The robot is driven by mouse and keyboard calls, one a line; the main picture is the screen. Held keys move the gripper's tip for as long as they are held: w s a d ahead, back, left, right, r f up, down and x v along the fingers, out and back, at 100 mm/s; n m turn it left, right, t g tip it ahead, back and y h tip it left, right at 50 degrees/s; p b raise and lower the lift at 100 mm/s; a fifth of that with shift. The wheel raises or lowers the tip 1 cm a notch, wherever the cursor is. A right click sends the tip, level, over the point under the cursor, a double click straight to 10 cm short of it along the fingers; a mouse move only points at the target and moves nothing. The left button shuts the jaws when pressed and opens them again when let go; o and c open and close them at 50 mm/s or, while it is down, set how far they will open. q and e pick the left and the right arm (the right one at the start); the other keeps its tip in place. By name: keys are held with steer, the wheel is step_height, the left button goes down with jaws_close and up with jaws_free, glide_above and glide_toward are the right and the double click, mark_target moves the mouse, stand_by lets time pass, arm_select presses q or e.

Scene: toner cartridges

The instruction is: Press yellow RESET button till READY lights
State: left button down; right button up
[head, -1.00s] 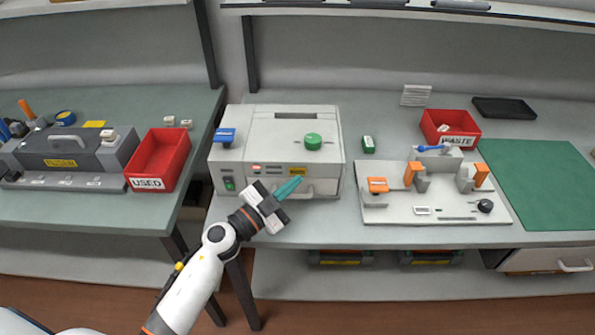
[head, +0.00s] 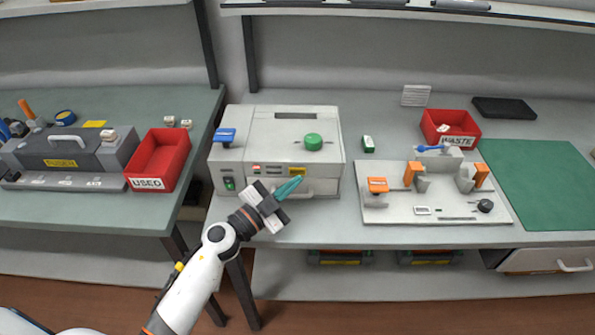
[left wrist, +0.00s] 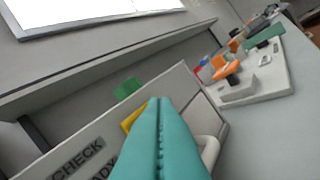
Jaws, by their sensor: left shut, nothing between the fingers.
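The white machine (head: 322,130) stands on the bench with a green knob (head: 313,141) and a blue handle (head: 225,136) on top. Its front carries the yellow button (head: 298,171), which also shows in the left wrist view (left wrist: 135,115), partly behind the fingers. A small reddish lamp (head: 256,169) is on the front, left of the button. In the left wrist view the CHECK label (left wrist: 78,158) is readable, with a partly hidden label ending in DY. My left gripper (head: 300,180) is shut and empty, its teal tips at the button; contact cannot be told. My right gripper is out of view.
A grey handle (head: 305,190) sits just below the button on the machine's front. To the right is a white fixture board (head: 440,211) with orange clamps. A red WASTE bin (head: 437,133) is behind it, and a red USED bin (head: 158,158) stands on the left bench.

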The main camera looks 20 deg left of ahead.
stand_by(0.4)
arm_select(q)
steer(key=shift+w+a, duration=0.15)
steer(key=shift+w, duration=0.25)
steer(key=shift+w+a, duration=0.1)
steer(key=shift+w, duration=0.25)
stand_by(0.5)
steer(key=shift+s+p, duration=0.15)
steer(key=shift+p, duration=0.2)
steer(key=shift+s+d, duration=0.25)
steer(key=shift+s, duration=0.35)
steer(key=s, duration=0.2)
steer(key=s+d+p, duration=0.1)
steer(key=s, duration=0.1)
steer(key=shift+s+d+p, duration=0.2)
steer(key=shift+s+p, duration=0.1)
steer(key=shift+s, duration=0.1)
